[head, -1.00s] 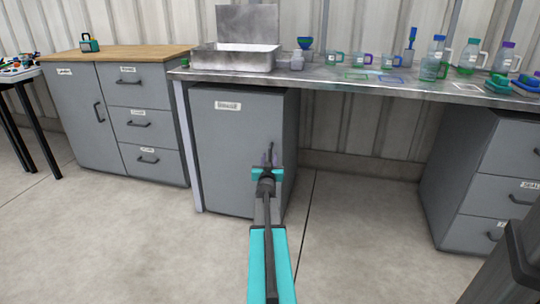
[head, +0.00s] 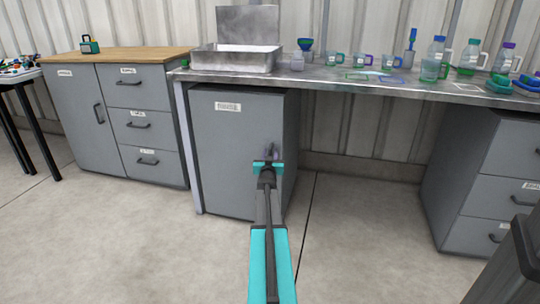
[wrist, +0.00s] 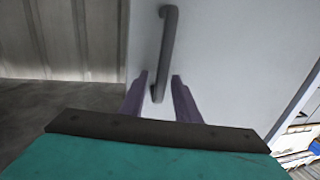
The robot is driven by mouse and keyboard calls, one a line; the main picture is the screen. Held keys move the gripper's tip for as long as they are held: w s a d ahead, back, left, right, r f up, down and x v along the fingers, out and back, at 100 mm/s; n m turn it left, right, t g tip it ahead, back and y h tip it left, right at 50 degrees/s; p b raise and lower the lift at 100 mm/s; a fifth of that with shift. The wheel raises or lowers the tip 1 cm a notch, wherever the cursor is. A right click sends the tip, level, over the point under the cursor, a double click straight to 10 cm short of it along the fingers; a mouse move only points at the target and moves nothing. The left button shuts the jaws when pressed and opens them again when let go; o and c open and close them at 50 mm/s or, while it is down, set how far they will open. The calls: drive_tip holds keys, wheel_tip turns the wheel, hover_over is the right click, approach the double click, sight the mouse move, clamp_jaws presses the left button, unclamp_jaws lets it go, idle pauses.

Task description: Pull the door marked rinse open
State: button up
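The grey door (head: 235,150) of the cabinet under the metal bench is shut. It carries a white label (head: 228,107) whose small text appears to read rinse. My gripper (head: 271,153) is in front of the door's right side and hides most of the handle in the head view. In the wrist view the dark bar handle (wrist: 167,50) stands out from the pale door face. My gripper's two purple fingers (wrist: 160,100) are apart, one on each side of the handle's lower end. Neither finger visibly touches the bar.
A metal bench (head: 330,79) above holds a sink tray (head: 235,60), mugs and bottles. A wood-topped cabinet (head: 120,53) stands at left and a drawer unit (head: 480,180) at right. The floor (head: 365,230) in front is clear.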

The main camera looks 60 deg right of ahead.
clamp_jaws()
drive_tip(key=shift+s+a, duration=0.1)
drive_tip(key=shift+s, duration=0.1)
